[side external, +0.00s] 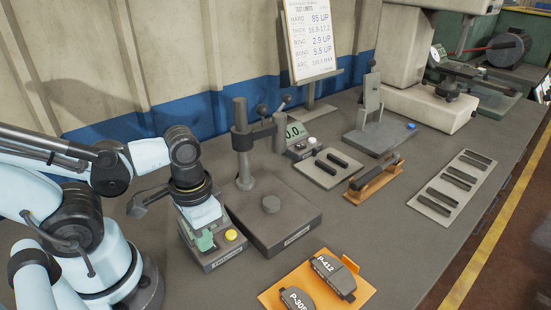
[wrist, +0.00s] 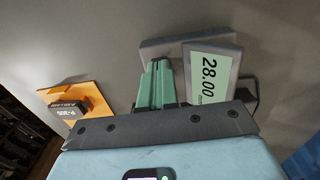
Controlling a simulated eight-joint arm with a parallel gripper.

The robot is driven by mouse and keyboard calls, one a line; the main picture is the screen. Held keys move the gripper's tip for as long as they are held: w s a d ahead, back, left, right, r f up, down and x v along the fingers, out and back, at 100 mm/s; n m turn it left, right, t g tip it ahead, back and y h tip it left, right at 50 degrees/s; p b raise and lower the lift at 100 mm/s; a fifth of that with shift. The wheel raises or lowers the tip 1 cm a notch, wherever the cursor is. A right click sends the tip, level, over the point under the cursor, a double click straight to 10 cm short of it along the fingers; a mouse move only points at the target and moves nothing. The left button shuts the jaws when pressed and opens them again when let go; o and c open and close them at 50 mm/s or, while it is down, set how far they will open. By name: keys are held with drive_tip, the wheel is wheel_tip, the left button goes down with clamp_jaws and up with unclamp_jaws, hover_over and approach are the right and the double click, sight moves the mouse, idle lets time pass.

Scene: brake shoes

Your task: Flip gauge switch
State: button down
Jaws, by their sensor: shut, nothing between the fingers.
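The grey gauge box (side external: 212,262) with a yellow button (side external: 231,235) stands below my gripper (side external: 204,242) in the side view. In the wrist view, a gauge display (wrist: 208,78) reads 28.00 on a pale green face, just right of my green fingers (wrist: 158,64). The fingers are together and empty, pointing down over the box. I cannot tell whether their tips touch it. My gripper and hand hide much of the gauge, and I cannot clearly make out its switch.
A grey stand with a base plate (side external: 300,222) is close on the right. An orange tray (side external: 325,300) with brake pads is in front; its corner shows in the wrist view (wrist: 58,93).

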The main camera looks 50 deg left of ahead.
drive_tip(key=shift+f, duration=0.35)
drive_tip(key=shift+r, duration=3.5)
drive_tip(key=w+a+r+t, duration=0.1)
drive_tip(key=w+t, duration=0.2)
drive_tip(key=w, duration=0.3)
drive_tip(key=w+a+r+t, duration=0.1)
drive_tip(key=w+r+t, duration=0.1)
drive_tip(key=w+t, duration=0.2)
drive_tip(key=shift+w+a, duration=0.3)
drive_tip(key=shift+w, duration=0.75)
drive_tip(key=shift+f, duration=0.1)
